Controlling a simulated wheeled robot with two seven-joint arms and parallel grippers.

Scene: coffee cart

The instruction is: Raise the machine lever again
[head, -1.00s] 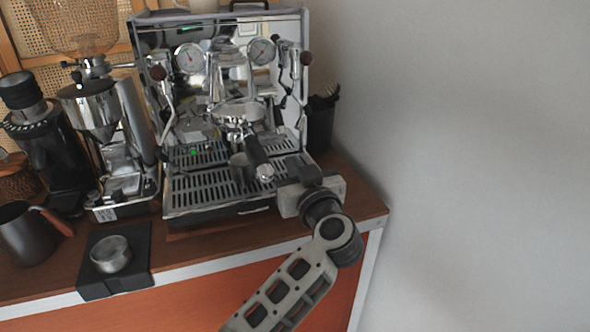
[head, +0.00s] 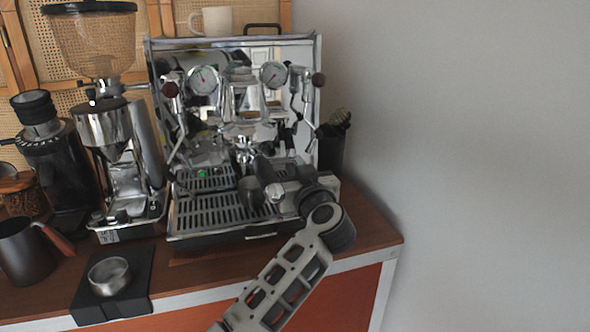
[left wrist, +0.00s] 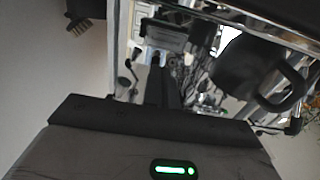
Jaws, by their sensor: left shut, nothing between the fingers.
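The chrome espresso machine (head: 235,65) stands on the wooden counter. Its black portafilter handle (head: 265,172) with a silver end points toward me, over the drip tray (head: 215,212). The group head (head: 243,100) is above it; I cannot clearly pick out the lever beside it. My left gripper (head: 284,174) is just right of the handle, above the tray's right side, its fingertips partly hidden. In the left wrist view its dark fingers (left wrist: 163,87) are together and empty, pointing into the machine. My right gripper is not in view.
A dark cup (head: 251,193) stands on the drip tray, close left of my gripper; a dark cup with a handle shows in the left wrist view (left wrist: 245,68). Grinders (head: 105,125), a pitcher (head: 25,252) and a black mat (head: 88,308) stand left.

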